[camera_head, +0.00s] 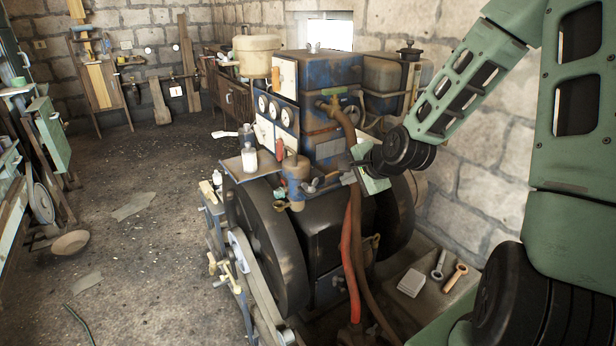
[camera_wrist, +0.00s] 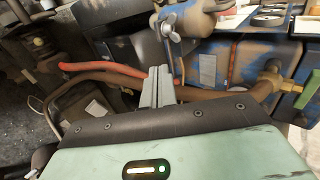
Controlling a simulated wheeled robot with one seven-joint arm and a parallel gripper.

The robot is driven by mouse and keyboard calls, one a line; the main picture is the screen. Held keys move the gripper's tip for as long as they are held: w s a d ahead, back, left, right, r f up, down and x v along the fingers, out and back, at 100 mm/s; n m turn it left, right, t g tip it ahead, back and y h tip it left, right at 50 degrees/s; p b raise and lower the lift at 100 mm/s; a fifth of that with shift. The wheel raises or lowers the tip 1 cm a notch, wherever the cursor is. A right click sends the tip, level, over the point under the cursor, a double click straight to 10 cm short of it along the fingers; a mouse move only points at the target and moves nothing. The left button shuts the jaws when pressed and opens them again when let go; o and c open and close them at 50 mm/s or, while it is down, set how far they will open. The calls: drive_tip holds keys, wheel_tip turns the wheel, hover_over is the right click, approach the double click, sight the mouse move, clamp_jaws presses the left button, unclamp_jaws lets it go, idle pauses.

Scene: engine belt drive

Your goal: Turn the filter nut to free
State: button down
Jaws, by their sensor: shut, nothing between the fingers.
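The filter is a small brownish cylinder (camera_head: 295,172) on the front of the blue engine. A grey wing-shaped nut (camera_head: 312,186), which looks like the filter nut, sits at its lower right. In the wrist view the filter (camera_wrist: 192,18) is at the top, with the winged nut (camera_wrist: 172,28) on its near end. My gripper (camera_head: 346,176) is to the right of the nut in the head view. In the wrist view my gripper's two grey fingers (camera_wrist: 158,74) are shut together and empty. Their tips are below the nut and appear apart from it.
A brown hose (camera_head: 352,140) and a red hose (camera_head: 346,265) run close to my gripper; the red hose (camera_wrist: 95,68) passes behind the fingers in the wrist view. A large black flywheel (camera_head: 268,245) stands at the front. Wrenches (camera_head: 455,277) lie on a ledge at lower right.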

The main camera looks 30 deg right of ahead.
sight(317, 182)
drive_tip(key=w+r+p+x, duration=0.1)
drive_tip(key=r+p+x, duration=0.1)
drive_tip(key=x, duration=1)
drive_tip(key=shift+w+f, duration=0.25)
drive_tip(key=shift+w, duration=0.4)
drive_tip(key=shift+w+d+n+y, duration=0.15)
drive_tip(key=shift+d+n+y, duration=0.2)
drive_tip(key=shift+n+y, duration=0.35)
drive_tip(key=shift+w+d+n+g+y+p, duration=0.2)
drive_tip(key=shift+n+y, duration=0.25)
drive_tip(key=shift+n, duration=0.15)
drive_tip(key=shift+w+d+n+g+y+p, duration=0.1)
drive_tip(key=shift+d+n+y+p, duration=0.1)
drive_tip(key=shift+n+y, duration=0.35)
drive_tip(key=w+n+g+y+b, duration=0.1)
drive_tip(key=n+g, duration=0.1)
drive_tip(key=n, duration=0.1)
drive_tip(key=w+n+g+y+b, duration=0.1)
drive_tip(key=n+g+y, duration=0.1)
drive_tip(key=n, duration=0.2)
drive_tip(key=w+n+g+y+b, duration=0.1)
drive_tip(key=n+g+y+b, duration=0.1)
drive_tip(key=n, duration=0.2)
drive_tip(key=shift+w+d+n+g, duration=0.25)
drive_tip(key=shift+w+d+g, duration=0.05)
drive_tip(key=shift+w+g, duration=0.1)
drive_tip(key=shift+w, duration=0.1)
